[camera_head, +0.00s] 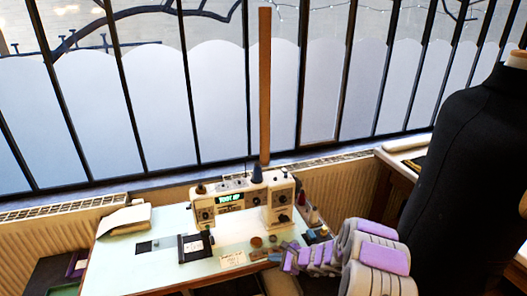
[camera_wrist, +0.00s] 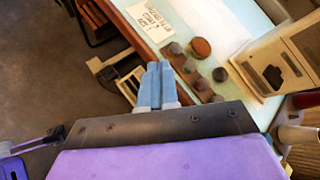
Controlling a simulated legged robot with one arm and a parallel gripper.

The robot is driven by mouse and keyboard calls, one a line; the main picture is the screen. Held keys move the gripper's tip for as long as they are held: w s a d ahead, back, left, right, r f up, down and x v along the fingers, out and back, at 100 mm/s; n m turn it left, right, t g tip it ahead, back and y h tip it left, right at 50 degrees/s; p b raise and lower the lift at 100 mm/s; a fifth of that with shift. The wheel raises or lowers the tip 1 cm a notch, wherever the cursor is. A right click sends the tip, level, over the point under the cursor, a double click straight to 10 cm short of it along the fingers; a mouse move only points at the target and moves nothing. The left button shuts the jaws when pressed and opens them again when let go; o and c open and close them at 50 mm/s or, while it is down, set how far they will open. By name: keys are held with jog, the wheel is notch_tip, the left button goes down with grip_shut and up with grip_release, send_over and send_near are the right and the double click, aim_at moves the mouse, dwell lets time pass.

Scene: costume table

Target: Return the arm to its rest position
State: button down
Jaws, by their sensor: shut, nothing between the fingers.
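My arm, purple and grey, reaches in from the lower right of the head view, with my gripper (camera_head: 275,256) by the front edge of the pale green sewing table (camera_head: 125,265). In the wrist view my gripper (camera_wrist: 159,70) shows two blue-grey fingers pressed together, with nothing between them. They point toward the table's edge, near several small round brown and grey pieces (camera_wrist: 201,48). Whether the fingertips are over the table or just short of it is hard to tell.
A cream sewing machine (camera_head: 228,205) stands at the back of the table. A black square frame (camera_head: 195,246) and a paper note (camera_head: 233,259) lie in front of it. A black dress form (camera_head: 460,180) stands close right of my arm. A barred window closes the back.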

jog(key=s+a+r+n+g+y, duration=0.1)
jog(key=s+a+r+n, duration=0.25)
jog(key=r, duration=0.35)
jog(key=s+a+r+n+g, duration=0.2)
jog(key=s+a+r, duration=0.15)
jog(key=r, duration=0.25)
jog(key=s+r+n+g+h, duration=0.1)
jog(key=s+r+n+g, duration=0.35)
jog(key=s+r, duration=0.75)
jog(key=s+d+r+n+h, duration=0.1)
jog(key=s+d+n+h, duration=0.2)
jog(key=s, duration=0.7)
jog(key=s+d+r+n+h, duration=0.1)
jog(key=s+d+n+h, duration=0.2)
jog(key=s+d, duration=0.5)
jog(key=s+d+r+n+h, duration=0.1)
jog(key=s+d, duration=0.4)
jog(key=s, duration=0.7)
jog(key=n+h, duration=0.1)
jog(key=h, duration=0.1)
jog(key=shift+s+d+n+h, duration=0.2)
jog(key=shift+d+n+h, duration=0.1)
jog(key=shift+d+n, duration=0.1)
jog(key=shift+w+a+r+g, duration=0.1)
jog(key=shift+w+r+g, duration=0.05)
jog(key=shift+g, duration=0.1)
